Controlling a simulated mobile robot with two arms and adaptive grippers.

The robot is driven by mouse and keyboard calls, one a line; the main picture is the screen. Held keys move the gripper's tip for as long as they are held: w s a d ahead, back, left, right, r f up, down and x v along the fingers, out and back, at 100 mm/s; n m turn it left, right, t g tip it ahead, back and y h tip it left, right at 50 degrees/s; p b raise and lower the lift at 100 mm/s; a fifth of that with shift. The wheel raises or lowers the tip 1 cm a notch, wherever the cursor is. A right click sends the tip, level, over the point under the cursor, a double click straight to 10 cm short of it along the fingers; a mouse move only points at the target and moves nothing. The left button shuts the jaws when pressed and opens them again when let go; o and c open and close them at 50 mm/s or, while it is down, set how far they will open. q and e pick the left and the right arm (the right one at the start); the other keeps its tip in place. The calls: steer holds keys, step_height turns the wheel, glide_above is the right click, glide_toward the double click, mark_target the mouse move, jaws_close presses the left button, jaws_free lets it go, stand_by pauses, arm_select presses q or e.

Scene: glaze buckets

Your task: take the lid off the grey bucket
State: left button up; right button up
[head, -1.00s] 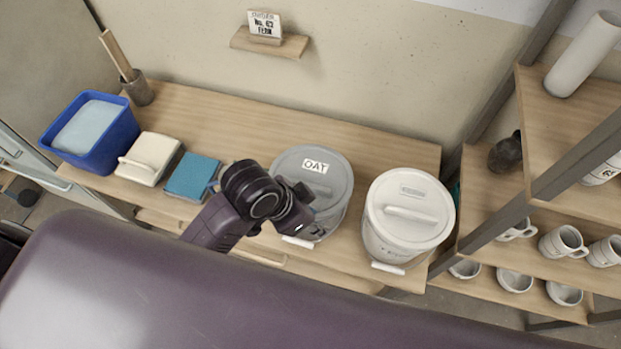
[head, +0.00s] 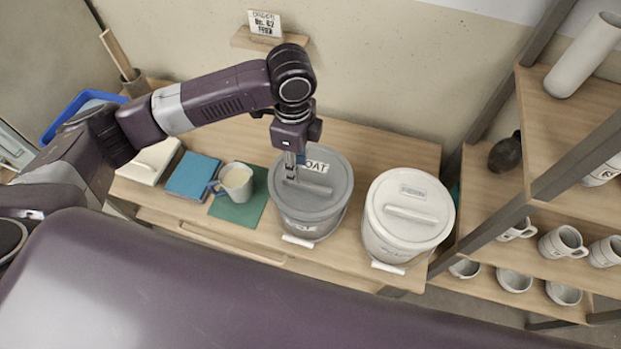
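The grey bucket (head: 309,228) stands on the wooden bench with its round grey lid (head: 335,191) on top. A white label reading OAT (head: 317,165) is on the lid. My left gripper (head: 290,177) points down over the left part of the lid, with its fingertips at or just above the lid's surface. I see the fingers nearly edge-on, so the gap between them and any contact with the lid's handle are unclear. The gripper hides part of the lid and label. My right gripper is not in view.
A white lidded bucket (head: 395,244) stands close on the right. A shelf rack (head: 478,204) with mugs stands at right.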

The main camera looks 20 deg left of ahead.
mark_target(311, 178)
arm_select(q)
steer(key=f+p, duration=0.1)
steer(key=f, duration=0.2)
steer(key=f+p, duration=0.1)
steer(key=f, duration=0.2)
steer(key=shift+w+d+f, duration=0.2)
steer(key=shift+f, duration=0.6)
steer(key=shift+p, duration=0.4)
jaws_close()
